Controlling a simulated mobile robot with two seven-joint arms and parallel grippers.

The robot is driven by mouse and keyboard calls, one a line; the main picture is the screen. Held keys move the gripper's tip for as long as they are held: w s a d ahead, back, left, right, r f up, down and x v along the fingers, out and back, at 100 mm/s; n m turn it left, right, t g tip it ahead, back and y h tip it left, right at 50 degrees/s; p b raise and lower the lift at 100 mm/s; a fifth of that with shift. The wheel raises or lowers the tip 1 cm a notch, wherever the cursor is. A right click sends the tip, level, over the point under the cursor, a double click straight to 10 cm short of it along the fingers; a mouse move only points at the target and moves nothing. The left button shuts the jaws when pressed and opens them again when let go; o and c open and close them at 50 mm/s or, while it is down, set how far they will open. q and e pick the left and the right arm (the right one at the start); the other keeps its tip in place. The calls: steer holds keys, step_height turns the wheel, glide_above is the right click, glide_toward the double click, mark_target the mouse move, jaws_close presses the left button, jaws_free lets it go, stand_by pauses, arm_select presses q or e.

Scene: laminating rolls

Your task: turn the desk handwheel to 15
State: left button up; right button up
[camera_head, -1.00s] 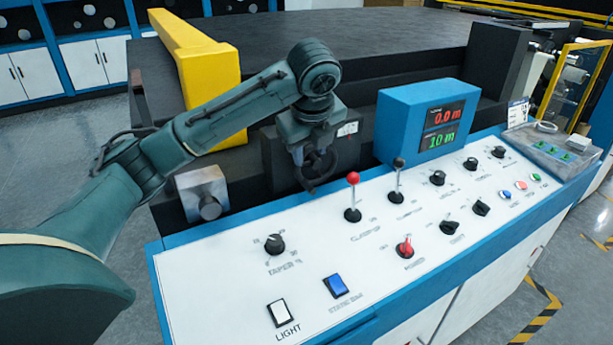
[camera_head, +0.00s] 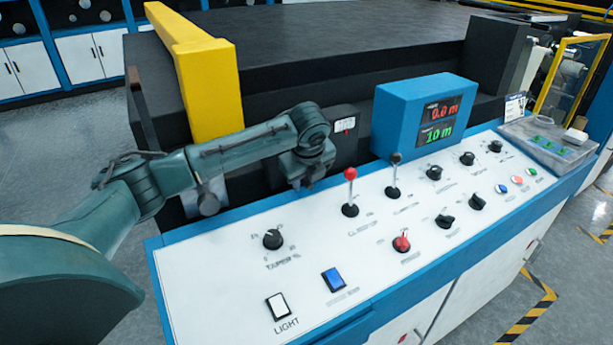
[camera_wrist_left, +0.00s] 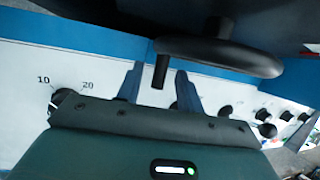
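The desk handwheel (camera_wrist_left: 222,52) is a black disc with a peg handle (camera_wrist_left: 160,72), seen in the left wrist view. My left gripper (camera_wrist_left: 158,76) is open, with one finger on each side of the peg and gaps beside it. In the head view my left gripper (camera_head: 297,186) is behind the panel's back edge, and my wrist hides most or all of the wheel. A small dark unit with a white readout (camera_head: 345,125) is just behind my wrist; its digits are too small to read. My right gripper is not in view.
The white control panel (camera_head: 225,285) carries a red-knobbed lever (camera_head: 350,192), a black-knobbed lever (camera_head: 393,177) and several knobs. A blue display box (camera_head: 400,118) shows 0.0 m and 10 m. A yellow post (camera_head: 208,85) stands behind my left arm.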

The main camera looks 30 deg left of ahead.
mark_target(311, 184)
arm_select(q)
steer(key=shift+c, duration=0.6)
jaws_close()
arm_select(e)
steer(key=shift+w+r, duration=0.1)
arm_select(q)
steer(key=shift+f+t+h, duration=0.4)
steer(key=shift+t, duration=0.3)
steer(key=shift+w+d+f+n+t+h, duration=0.2)
steer(key=shift+f+n+t+h, duration=0.25)
steer(key=shift+t, duration=0.65)
steer(key=shift+w+d+f+n+t+h+b, duration=0.15)
steer(key=shift+w+f+n+t+h+b, duration=0.15)
steer(key=shift+t+b, duration=0.3)
steer(key=shift+w+d+f+n+t+h+b, duration=0.15)
steer(key=shift+t+h+b, duration=0.2)
steer(key=shift+t+b, duration=0.25)
steer(key=shift+w+t+h+b, duration=0.15)
steer(key=shift+t+h+b, duration=0.15)
steer(key=shift+t+b, duration=0.3)
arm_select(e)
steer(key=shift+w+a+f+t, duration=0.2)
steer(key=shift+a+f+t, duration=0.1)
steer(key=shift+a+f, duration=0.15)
arm_select(q)
steer(key=shift+d, duration=0.1)
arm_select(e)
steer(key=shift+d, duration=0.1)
